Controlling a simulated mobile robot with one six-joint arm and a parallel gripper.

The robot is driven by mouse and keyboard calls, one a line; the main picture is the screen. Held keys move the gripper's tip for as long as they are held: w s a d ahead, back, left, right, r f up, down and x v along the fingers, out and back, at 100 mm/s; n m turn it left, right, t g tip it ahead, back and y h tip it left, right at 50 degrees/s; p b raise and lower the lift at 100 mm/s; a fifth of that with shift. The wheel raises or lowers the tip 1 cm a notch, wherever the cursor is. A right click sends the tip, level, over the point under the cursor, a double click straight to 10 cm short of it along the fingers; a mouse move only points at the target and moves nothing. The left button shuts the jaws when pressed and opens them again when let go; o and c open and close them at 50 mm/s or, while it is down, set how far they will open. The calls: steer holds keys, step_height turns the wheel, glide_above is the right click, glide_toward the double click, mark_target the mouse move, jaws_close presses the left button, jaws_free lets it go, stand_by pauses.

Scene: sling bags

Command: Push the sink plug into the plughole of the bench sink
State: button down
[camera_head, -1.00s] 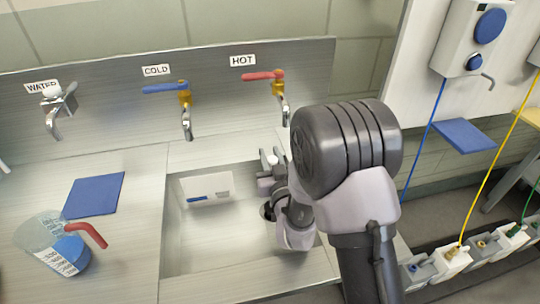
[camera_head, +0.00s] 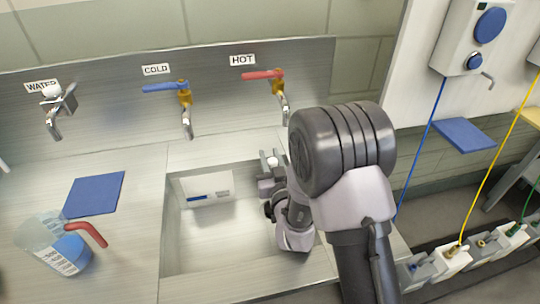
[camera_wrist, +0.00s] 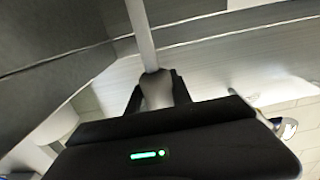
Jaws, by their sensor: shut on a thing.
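My gripper (camera_head: 268,184) is inside the right part of the bench sink (camera_head: 205,258), partly hidden by my arm. In the wrist view its fingers (camera_wrist: 157,96) are shut on a pale grey piece (camera_wrist: 156,86), which I take to be the sink plug. A small white knob (camera_head: 272,161) shows at the gripper in the head view. The plug's lower end is hidden, so I cannot tell how it sits to the plughole. The plughole cannot be made out clearly beside the dark gripper parts.
Blue-handled cold (camera_head: 185,97) and red-handled hot (camera_head: 279,84) taps overhang the sink's back edge. A label card (camera_head: 207,188) is at the sink's back wall. A jug with a red handle (camera_head: 60,248) and a blue mat (camera_head: 94,194) are on the left bench.

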steer(key=shift+s+f, duration=0.1)
steer(key=shift+f, duration=0.45)
